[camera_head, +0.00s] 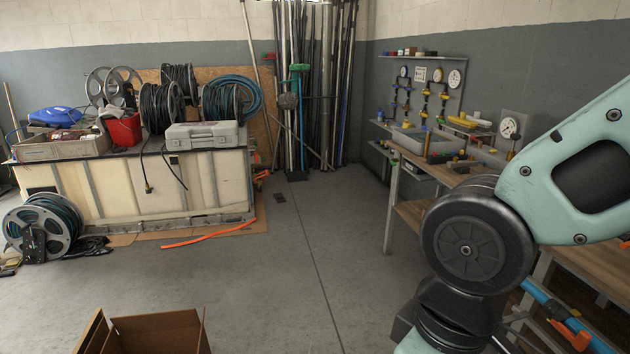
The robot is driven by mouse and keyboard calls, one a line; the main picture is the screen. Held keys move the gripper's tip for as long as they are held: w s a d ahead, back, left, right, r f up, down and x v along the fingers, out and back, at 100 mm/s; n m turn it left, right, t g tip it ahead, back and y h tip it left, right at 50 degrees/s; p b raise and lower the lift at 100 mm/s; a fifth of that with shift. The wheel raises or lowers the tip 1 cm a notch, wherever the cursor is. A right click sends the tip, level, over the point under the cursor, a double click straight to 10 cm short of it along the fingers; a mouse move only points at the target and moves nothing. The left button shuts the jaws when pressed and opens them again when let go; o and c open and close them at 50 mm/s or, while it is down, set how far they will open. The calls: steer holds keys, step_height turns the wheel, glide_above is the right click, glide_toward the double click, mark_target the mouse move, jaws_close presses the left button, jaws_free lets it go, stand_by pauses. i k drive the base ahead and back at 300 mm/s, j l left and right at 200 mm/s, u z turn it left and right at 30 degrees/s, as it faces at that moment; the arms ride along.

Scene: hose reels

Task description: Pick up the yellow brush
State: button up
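A yellow, flat, elongated item (463,122) lies at the back of the workbench on the right; it may be the yellow brush, but it is too small to tell. A smaller yellow piece (476,114) is just behind it. My arm fills the right side of the picture, in front of part of the workbench. My gripper is outside the picture, so its opening and anything in it are hidden.
The workbench (412,214) runs along the right wall, with fittings and gauges. Hose reels and a grey case (203,135) stand on a pale chest (150,185) at left. An open cardboard box (155,330) is at the front. The middle floor (290,260) is clear.

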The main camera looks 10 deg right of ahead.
mark_target(459, 123)
steer(key=i+u, duration=0.15)
steer(key=i, duration=1.85)
steer(key=i+l+z, duration=0.1)
steer(key=i+z, duration=0.2)
steer(key=i, duration=0.35)
steer(key=i+j+z, duration=0.1)
steer(key=i+z, duration=0.15)
steer(key=i, duration=0.35)
steer(key=i+j+z, duration=0.3)
steer(key=i, duration=0.35)
steer(key=l, duration=0.1)
